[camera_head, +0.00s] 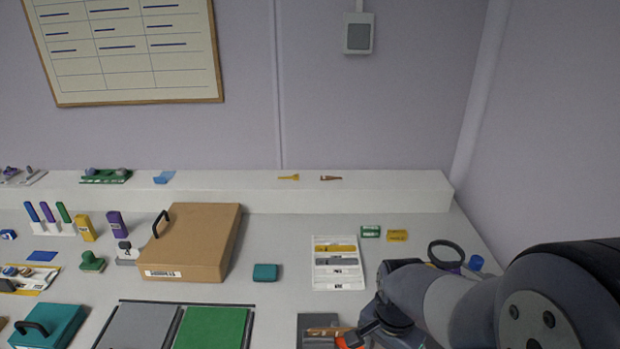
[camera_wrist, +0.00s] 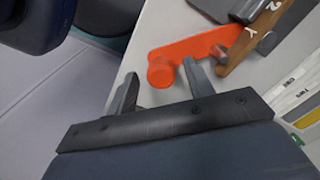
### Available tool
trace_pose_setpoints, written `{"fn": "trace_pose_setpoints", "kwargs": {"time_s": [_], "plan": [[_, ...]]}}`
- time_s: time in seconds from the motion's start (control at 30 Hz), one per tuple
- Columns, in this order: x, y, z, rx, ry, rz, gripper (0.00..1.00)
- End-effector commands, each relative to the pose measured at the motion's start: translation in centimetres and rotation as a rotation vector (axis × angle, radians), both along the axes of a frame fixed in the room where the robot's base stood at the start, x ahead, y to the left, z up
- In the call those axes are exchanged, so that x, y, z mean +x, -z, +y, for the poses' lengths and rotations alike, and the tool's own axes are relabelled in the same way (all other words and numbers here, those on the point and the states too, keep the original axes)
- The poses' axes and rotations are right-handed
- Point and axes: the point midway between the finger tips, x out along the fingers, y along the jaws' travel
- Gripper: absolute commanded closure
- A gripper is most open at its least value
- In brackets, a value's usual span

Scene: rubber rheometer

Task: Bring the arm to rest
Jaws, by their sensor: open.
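My gripper (camera_wrist: 160,70) shows in the wrist view with its two grey fingers apart and nothing held between them. An orange piece with a round knob (camera_wrist: 190,55) lies just past the fingertips, close to the right finger; I cannot tell whether they touch. In the head view my arm reaches in from the lower right, low over the worktop's front, with my gripper (camera_head: 362,332) beside the orange piece (camera_head: 350,342). The arm hides part of the bench there.
A brown marked piece (camera_wrist: 250,42) lies beside the orange one, near a grey holder (camera_head: 311,322). A white tray (camera_head: 338,283) stands behind, with a black ring (camera_head: 446,253) to its right. A brown case (camera_head: 195,243) and a green panel (camera_head: 212,328) lie left.

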Motion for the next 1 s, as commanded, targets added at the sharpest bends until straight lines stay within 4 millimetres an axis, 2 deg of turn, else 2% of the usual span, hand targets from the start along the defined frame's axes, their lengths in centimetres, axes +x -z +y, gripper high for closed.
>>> {"fn": "trace_pose_setpoints", "kwargs": {"time_s": [0.5, 1.0], "plan": [[3.8, -0.3, -2.4, 0.001, -0.358, -0.003, 0.50], [8.4, -0.3, -3.2, 0.002, -0.753, -0.002, 0.50]]}}
